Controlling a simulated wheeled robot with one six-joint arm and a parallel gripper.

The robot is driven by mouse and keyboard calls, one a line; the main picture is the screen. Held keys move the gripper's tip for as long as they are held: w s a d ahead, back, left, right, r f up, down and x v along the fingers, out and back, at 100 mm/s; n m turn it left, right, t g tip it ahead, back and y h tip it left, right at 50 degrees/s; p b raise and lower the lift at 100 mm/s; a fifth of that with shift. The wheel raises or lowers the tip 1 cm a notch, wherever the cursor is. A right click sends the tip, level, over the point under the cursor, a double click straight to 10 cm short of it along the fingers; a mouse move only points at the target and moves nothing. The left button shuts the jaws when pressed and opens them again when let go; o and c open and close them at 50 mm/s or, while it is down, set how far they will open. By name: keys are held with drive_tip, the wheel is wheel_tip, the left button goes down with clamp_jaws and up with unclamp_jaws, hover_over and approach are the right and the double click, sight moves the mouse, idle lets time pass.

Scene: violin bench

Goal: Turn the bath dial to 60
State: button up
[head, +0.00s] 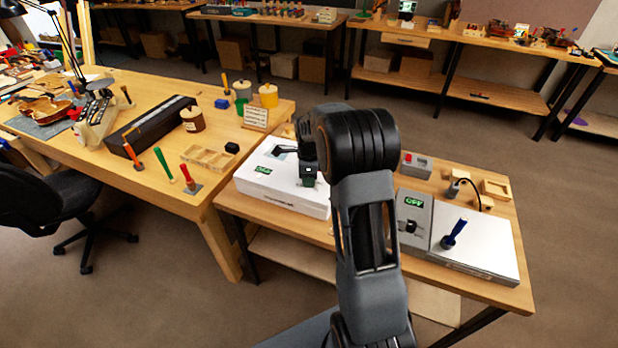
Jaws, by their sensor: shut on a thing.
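A white box-shaped bath (281,203) stands at the left end of the right-hand bench, with a green-lit display (263,170) that reads OFF. My gripper (308,181) is low over the right part of its top, shut on the bath dial. The dial itself is mostly hidden by the fingers and the dark wrist, so its pointer and marks cannot be read.
Right of my arm are a grey control box (413,222) with its own OFF display and a dark knob, and a white plate (490,247) with a blue-handled tool (453,234). A grey box with a red button (416,165) sits behind. A wooden tray (208,160) lies left.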

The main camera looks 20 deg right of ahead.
drive_tip(key=shift+m, duration=0.4)
drive_tip(key=o, duration=0.9)
drive_tip(key=shift+r, duration=0.1)
wheel_tip(320, 180, up, 14)
drive_tip(key=shift+f, duration=0.15)
idle(0.7)
